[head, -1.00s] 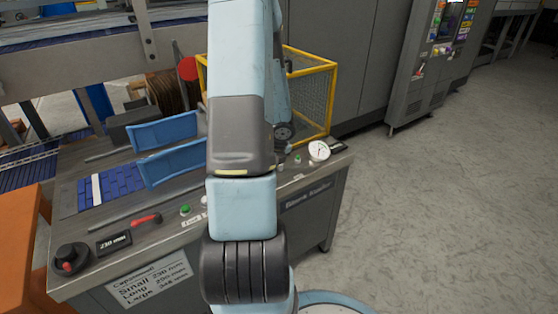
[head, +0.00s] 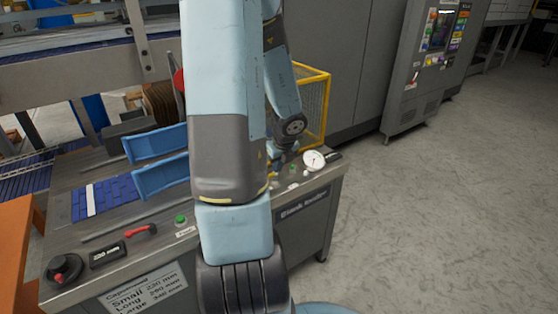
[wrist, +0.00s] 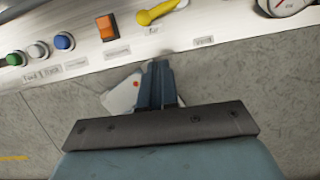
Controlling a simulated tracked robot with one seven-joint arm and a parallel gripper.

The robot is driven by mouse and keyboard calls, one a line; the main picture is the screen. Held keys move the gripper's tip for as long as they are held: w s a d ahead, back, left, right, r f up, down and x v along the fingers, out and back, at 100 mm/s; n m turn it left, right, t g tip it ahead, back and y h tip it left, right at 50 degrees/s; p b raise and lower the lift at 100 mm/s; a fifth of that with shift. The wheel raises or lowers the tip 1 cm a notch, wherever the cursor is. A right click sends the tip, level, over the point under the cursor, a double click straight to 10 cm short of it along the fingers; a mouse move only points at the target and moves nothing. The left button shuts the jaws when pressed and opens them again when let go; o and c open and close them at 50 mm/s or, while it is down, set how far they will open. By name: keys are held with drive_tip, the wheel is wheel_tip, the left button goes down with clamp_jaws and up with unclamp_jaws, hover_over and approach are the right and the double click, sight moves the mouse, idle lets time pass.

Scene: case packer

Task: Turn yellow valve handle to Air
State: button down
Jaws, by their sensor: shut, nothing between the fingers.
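The yellow valve handle (wrist: 158,11) shows at the top of the wrist view, on the grey panel, with its rounded end pointing lower left. A small label that seems to read "Air" (wrist: 153,30) sits just below that end; another label (wrist: 204,41) lies to the right, too blurred to read. My gripper (wrist: 158,66) is shut and empty, its fingertips below the panel edge in the picture and apart from the handle. In the head view my arm hides most of the handle area.
Left of the handle are an orange switch (wrist: 107,27) and blue (wrist: 63,41), white (wrist: 38,50) and green (wrist: 15,59) buttons. A pressure gauge (head: 314,160) stands to the right. A yellow mesh guard (head: 313,105) rises behind. The floor at right is clear.

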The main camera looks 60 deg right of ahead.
drive_tip(key=shift+v, duration=1.25)
drive_tip(key=w+a+r+n+t+y, duration=0.1)
drive_tip(key=w+a+r+n, duration=0.65)
drive_tip(key=a+n, duration=0.25)
drive_tip(key=w+a+r+n+t+y, duration=0.1)
drive_tip(key=w+a+r+n, duration=0.5)
drive_tip(key=a+r+n, duration=0.4)
drive_tip(key=s+a+r+n, duration=0.3)
drive_tip(key=a+n, duration=0.3)
drive_tip(key=n, duration=0.1)
drive_tip(key=s+a+r+n, duration=0.3)
drive_tip(key=a+n, duration=0.4)
drive_tip(key=s+a+r+n, duration=0.3)
drive_tip(key=a+n, duration=0.4)
drive_tip(key=shift+s+a+t+h, duration=0.25)
drive_tip(key=shift+t+h, duration=0.05)
